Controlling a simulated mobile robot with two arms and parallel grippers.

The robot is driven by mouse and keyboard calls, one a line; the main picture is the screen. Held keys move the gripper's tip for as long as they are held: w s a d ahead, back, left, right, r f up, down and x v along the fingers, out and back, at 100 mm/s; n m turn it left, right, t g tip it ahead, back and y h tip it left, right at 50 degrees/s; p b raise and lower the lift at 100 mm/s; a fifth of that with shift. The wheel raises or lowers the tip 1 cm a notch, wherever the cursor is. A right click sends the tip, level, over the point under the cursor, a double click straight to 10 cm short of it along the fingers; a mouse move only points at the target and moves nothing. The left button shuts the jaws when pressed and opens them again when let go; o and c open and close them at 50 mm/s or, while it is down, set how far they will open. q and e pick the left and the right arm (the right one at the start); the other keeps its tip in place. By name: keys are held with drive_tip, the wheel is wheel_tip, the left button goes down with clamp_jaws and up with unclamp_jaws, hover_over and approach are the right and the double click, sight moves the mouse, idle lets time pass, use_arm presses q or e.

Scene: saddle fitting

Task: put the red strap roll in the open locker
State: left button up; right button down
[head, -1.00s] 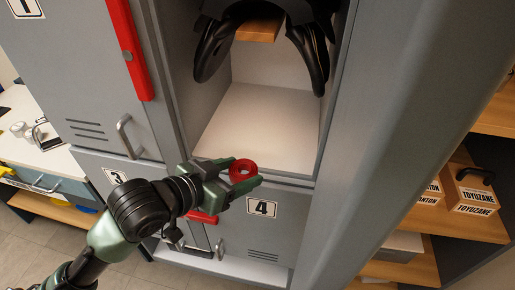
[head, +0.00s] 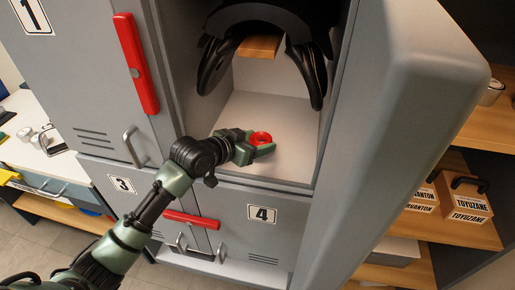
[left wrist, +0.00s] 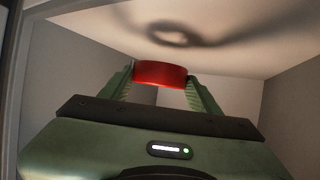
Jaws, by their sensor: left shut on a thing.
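The red strap roll (head: 261,138) is held between the fingers of my left gripper (head: 258,148). The roll also shows in the left wrist view (left wrist: 160,74), with the gripper's green fingers (left wrist: 160,88) on both sides of it. The open locker (head: 285,125) is the upper compartment with a pale floor. The gripper and roll are inside its opening, in front of its back wall; the height above the floor is hard to tell. My right gripper is not in view.
A black saddle (head: 314,75) hangs on a wooden support (head: 259,46) in the upper part of the locker. The open locker door (head: 400,130) stands at the right. Closed locker 4 (head: 235,225) is below. The locker floor looks clear.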

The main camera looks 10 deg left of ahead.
use_arm(q)
wheel_tip(320, 180, down, 3)
drive_tip(key=shift+s+f+p, duration=0.1)
drive_tip(key=shift+p, duration=0.3)
drive_tip(key=shift+w+f+p, duration=0.2)
drive_tip(key=shift+f+p, duration=0.05)
drive_tip(key=shift+p, duration=0.1)
drive_tip(key=shift+f, duration=0.2)
drive_tip(key=shift+f, duration=0.1)
drive_tip(key=shift+f, duration=0.15)
drive_tip(key=o, duration=1.5)
